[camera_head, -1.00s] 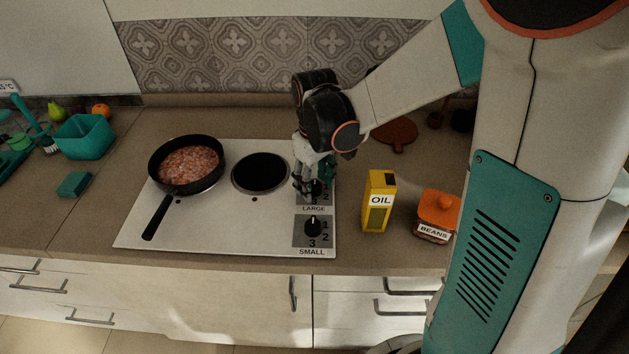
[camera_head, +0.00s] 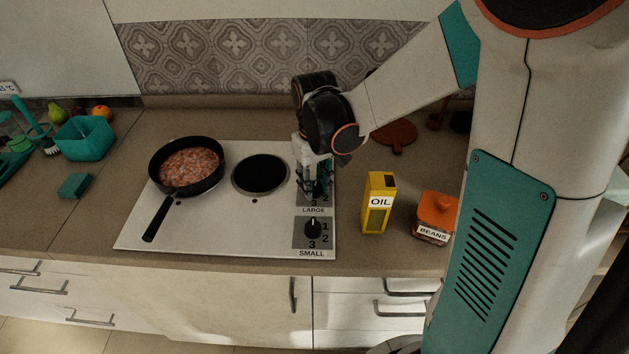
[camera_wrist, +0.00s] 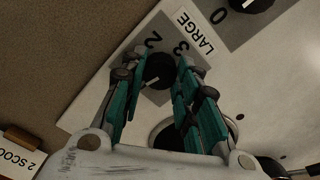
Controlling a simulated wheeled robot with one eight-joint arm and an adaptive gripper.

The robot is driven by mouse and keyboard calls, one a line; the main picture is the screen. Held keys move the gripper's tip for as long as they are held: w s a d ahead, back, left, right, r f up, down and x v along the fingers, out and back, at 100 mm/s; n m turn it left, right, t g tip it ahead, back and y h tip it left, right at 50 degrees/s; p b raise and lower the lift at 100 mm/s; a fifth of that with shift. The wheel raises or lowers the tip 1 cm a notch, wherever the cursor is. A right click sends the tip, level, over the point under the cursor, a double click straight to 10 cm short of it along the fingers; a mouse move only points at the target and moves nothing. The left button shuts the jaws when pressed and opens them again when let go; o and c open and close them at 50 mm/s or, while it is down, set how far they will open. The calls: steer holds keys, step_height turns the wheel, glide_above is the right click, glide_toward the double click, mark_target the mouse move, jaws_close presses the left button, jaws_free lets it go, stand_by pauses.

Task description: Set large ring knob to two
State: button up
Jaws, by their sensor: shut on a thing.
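The large ring knob (camera_wrist: 160,72) is a black round knob with a white mark, seen in the wrist view between my fingertips. The mark points to the lower left, on the side away from the printed 2 and 3. My gripper (camera_wrist: 157,76) is shut on the knob, one finger on each side of it. In the head view my gripper (camera_head: 316,191) reaches down onto the LARGE dial and hides the knob. The printed 2 and 3 show below it. The white stove top (camera_head: 215,225) carries the dial; the 0 and 1 of this dial are hidden.
The small knob (camera_head: 313,227) sits just in front. A pan of food (camera_head: 187,165) stands on the left burner; the other burner (camera_head: 261,174) is bare. A yellow oil carton (camera_head: 378,203) and an orange-lidded beans jar (camera_head: 436,216) stand to the right, close to my arm.

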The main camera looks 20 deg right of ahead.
steer(key=m, duration=0.5)
steer(key=shift+m+p, duration=0.3)
steer(key=m, duration=1)
steer(key=shift+m+p, duration=0.4)
steer(key=m, duration=0.4)
steer(key=shift+m, duration=0.4)
steer(key=o, duration=1.1)
